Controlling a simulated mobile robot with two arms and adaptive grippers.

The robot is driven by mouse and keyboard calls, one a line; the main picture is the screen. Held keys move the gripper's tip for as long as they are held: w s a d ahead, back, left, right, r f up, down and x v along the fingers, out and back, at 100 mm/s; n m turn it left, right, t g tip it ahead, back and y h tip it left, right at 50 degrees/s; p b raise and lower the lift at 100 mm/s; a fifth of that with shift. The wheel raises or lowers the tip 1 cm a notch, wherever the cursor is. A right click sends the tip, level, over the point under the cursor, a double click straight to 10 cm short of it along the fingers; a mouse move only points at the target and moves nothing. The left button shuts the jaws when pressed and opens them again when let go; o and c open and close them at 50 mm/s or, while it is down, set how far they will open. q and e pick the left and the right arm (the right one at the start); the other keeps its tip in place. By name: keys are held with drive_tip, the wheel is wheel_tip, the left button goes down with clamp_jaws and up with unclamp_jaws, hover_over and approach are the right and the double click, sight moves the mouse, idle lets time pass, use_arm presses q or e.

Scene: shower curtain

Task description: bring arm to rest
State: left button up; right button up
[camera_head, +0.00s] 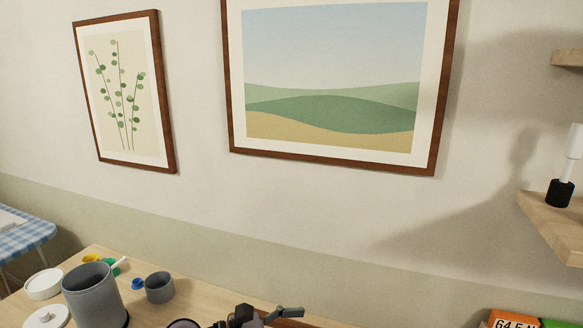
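Neither of my grippers can be made out for certain in the head view. At the bottom edge a dark, jointed-looking object (244,315) with a short grey bar (287,313) is cut off by the frame, and I cannot tell what it is. No shower curtain shows in this view. The wooden table (212,302) runs along the bottom left, and its near part lies below the frame.
On the table stand a tall grey canister (94,296), a small grey cup (159,288) and a white dish (44,284). Framed pictures (336,72) hang on the wall. A wooden shelf (553,222) with a black-based lamp-like object (561,192) juts out at right.

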use_arm(q)
wheel_tip(320, 180, up, 7)
drive_tip(key=n+t+h, duration=0.2)
drive_tip(key=n+t, duration=0.5)
drive_tip(key=n, duration=0.2)
drive_tip(key=w+a+n+t+y, duration=0.2)
drive_tip(key=a+n+t+y, duration=0.45)
drive_tip(key=n, duration=0.65)
drive_tip(key=s+a+f+n+g+y, duration=0.25)
drive_tip(key=a+f+n+y, duration=0.35)
drive_tip(key=n, duration=0.3)
drive_tip(key=s+a+f+n+g+y, duration=0.1)
drive_tip(key=s+a+f+n+y, duration=0.2)
drive_tip(key=a+f+n+y, duration=0.35)
drive_tip(key=s+a+f+n+g+h, duration=0.1)
drive_tip(key=s+f+n+g, duration=0.3)
drive_tip(key=s, duration=0.4)
drive_tip(key=s+a+f+n+g, duration=0.1)
drive_tip(key=s+f+n+g, duration=0.25)
drive_tip(key=s, duration=0.35)
drive_tip(key=s+a+f+n+g+h, duration=0.1)
drive_tip(key=s+a+f+n+g, duration=0.15)
drive_tip(key=s+f+n, duration=0.4)
wheel_tip(320, 180, down, 26)
drive_tip(key=s+m+g, duration=0.2)
drive_tip(key=s+m, duration=0.1)
drive_tip(key=s+a+f+g, duration=0.1)
drive_tip(key=s+a+f, duration=0.1)
drive_tip(key=s+f, duration=1.3)
drive_tip(key=shift+s, duration=0.65)
